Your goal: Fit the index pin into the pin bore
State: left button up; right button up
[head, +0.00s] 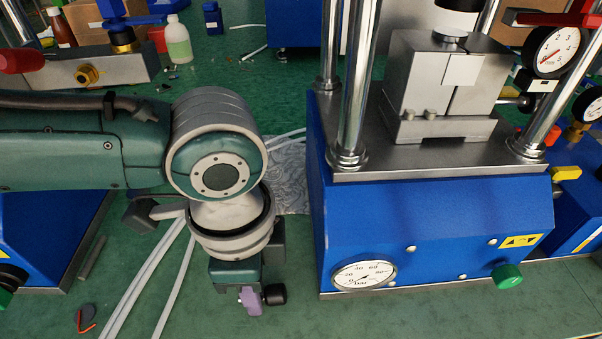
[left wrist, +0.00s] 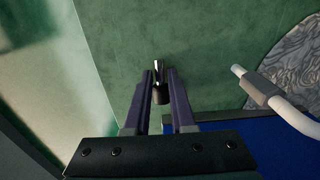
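My left gripper (head: 250,298) is low in front of the bench, left of the blue press's gauge, pointing down. Its purple fingers (left wrist: 160,80) are closed around the index pin (left wrist: 161,96), which has a black knob and a bright metal shaft. In the head view the knob (head: 275,294) sticks out to the right of the fingers. The pin lies roughly level, apart from the press. The grey steel block (head: 440,90) stands on the press bed; I cannot make out the pin bore. My right gripper is not in view.
The blue press (head: 440,215) has chrome columns (head: 355,85), a gauge (head: 364,275) and a green knob (head: 507,275). Pale hoses (head: 150,275) run by my left arm. A grey rod (head: 93,257) lies at left. Green mat in front is mostly clear.

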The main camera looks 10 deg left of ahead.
pick_arm(q)
grip_shut()
dwell(0.3)
jog(key=shift+r, duration=0.15)
